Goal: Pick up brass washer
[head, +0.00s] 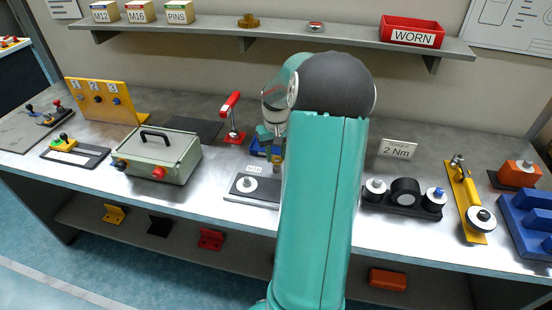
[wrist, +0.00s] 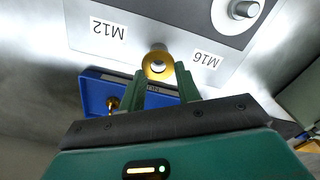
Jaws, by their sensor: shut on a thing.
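The brass washer (wrist: 149,68) is a gold ring between my fingertips in the wrist view. My gripper (wrist: 161,76) is shut on it. A small grey round shows at the ring's middle; I cannot tell if it is a peg. The washer shows by the edge of a pale plate (wrist: 160,25) labelled M12 and M16. In the head view my gripper (head: 270,147) is at the back edge of this plate (head: 235,196), partly hidden by my arm. A blue tray (wrist: 92,90) lies by the fingers, with a small brass piece (wrist: 112,103) in it.
A red-handled clamp (head: 232,118) and a green-grey box (head: 160,155) stand to the left. Black and grey cylinders (head: 404,192) stand to the right. A shelf (head: 200,28) runs above the bench.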

